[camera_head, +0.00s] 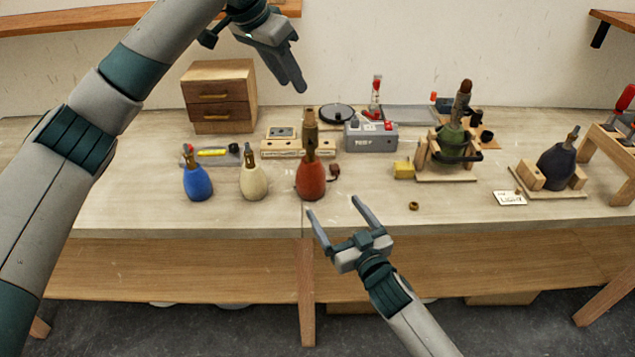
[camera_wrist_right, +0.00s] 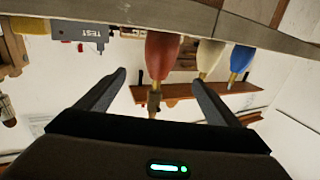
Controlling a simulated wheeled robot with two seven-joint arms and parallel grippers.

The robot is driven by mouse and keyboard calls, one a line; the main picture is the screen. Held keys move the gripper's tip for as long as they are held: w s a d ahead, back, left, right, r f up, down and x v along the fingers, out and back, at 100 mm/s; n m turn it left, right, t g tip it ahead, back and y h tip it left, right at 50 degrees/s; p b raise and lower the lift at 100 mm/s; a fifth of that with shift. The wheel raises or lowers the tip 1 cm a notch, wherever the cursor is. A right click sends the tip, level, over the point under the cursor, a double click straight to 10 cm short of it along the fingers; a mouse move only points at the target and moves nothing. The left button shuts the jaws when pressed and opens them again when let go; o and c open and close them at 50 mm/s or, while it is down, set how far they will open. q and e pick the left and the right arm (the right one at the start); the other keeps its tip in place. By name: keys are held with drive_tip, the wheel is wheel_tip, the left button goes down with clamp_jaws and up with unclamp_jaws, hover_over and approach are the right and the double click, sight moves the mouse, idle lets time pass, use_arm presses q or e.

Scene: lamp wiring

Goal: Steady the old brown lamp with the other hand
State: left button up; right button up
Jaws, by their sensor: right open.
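The lamp closest to brown is a rust-red, bulb-shaped lamp (camera_head: 311,181) with a brown neck; it stands upright near the table's front edge. My right gripper (camera_head: 336,206) is open and empty, in front of and slightly right of this lamp, apart from it. In the right wrist view, which is upside down, the rust-red lamp (camera_wrist_right: 161,58) shows between the two open fingers (camera_wrist_right: 159,80). My left gripper (camera_head: 292,82) is high above the back of the table, holding nothing that I can see; its fingers overlap from this side, so their gap is unclear.
A blue lamp (camera_head: 197,183) and a cream lamp (camera_head: 252,181) stand left of the rust-red one. A green lamp (camera_head: 452,146) and a dark lamp (camera_head: 556,168) sit in wooden holders at right. A grey TEST box (camera_head: 371,137) stands behind. The front middle-right tabletop is mostly clear.

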sight(311, 173)
drive_tip(key=x, duration=1.6)
drive_tip(key=shift+r, duration=0.1)
drive_tip(key=c, duration=1.8)
drive_tip(key=o, duration=0.8)
drive_tip(key=shift+c, duration=1.1)
